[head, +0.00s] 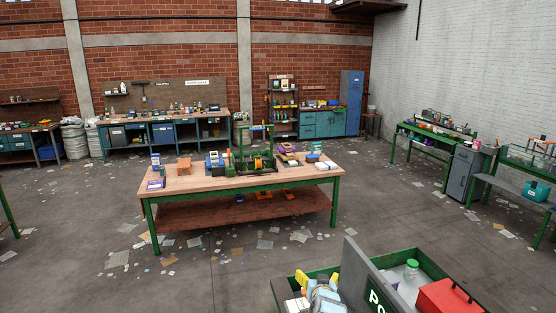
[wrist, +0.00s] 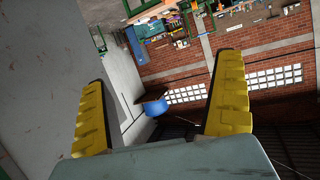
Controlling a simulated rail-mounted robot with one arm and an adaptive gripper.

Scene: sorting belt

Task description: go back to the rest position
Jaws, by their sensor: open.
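My gripper (head: 318,279) shows at the bottom of the head view, with its yellow fingers up, in front of a green-edged bin. In the wrist view my gripper (wrist: 163,70) has its two yellow ridged fingers spread wide. Nothing is between them, and only the distant room shows through the gap, turned on its side. No marker of the rest position is visible.
A grey panel (head: 358,270) stands right of my gripper. Beyond it are a green-capped bottle (head: 410,270) and a red box (head: 448,297). A wooden workbench (head: 200,181) with several items stands mid-room. Scattered papers lie on the otherwise open floor (head: 80,220).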

